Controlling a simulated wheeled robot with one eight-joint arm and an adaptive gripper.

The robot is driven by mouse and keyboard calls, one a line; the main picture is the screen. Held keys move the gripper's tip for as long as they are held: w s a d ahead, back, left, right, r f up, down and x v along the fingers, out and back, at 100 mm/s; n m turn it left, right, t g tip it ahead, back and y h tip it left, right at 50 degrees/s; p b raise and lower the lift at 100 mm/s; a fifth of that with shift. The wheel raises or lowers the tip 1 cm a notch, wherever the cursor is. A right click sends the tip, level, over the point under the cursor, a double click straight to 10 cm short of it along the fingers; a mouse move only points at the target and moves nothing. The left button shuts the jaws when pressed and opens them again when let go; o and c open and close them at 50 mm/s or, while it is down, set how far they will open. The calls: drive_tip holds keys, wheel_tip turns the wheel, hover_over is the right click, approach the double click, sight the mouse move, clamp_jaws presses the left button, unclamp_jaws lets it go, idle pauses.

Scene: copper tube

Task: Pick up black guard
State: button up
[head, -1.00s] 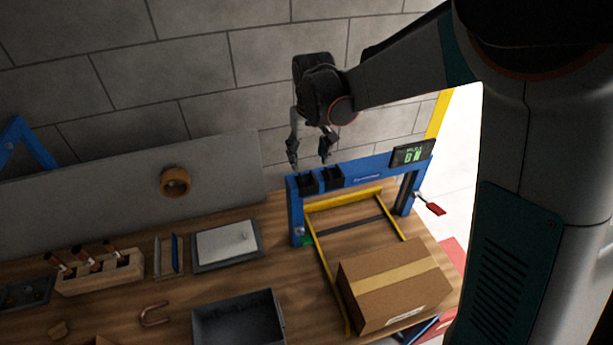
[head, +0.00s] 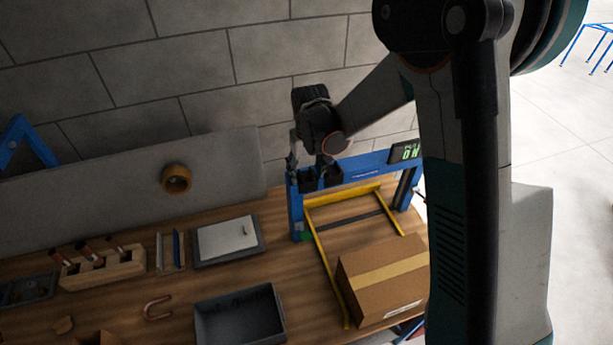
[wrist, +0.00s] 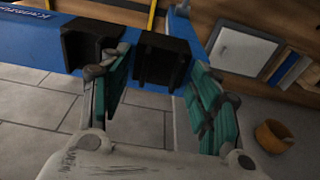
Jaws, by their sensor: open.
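Two black guards sit on the blue beam of a frame. In the head view, the left black guard (head: 308,181) is near the beam's left end, and a second black guard (head: 333,173) is just right of it. My gripper (head: 307,166) is open and pointing down right at the left guard. In the wrist view, this guard (wrist: 162,60) shows between the tips of my open gripper (wrist: 157,75), with room at each side. The other guard (wrist: 88,43) is just outside the left finger, very close to it. Whether any finger touches a guard is not clear.
The blue frame (head: 365,168) stands on the wooden bench with a small display (head: 405,152). A cardboard box (head: 383,278) sits in front of it. A grey bin (head: 240,318), a tray with a white plate (head: 228,239) and a tool block (head: 103,268) lie to the left.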

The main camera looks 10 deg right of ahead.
drive_tip(key=shift+c, duration=0.3)
drive_tip(key=c, duration=1.1)
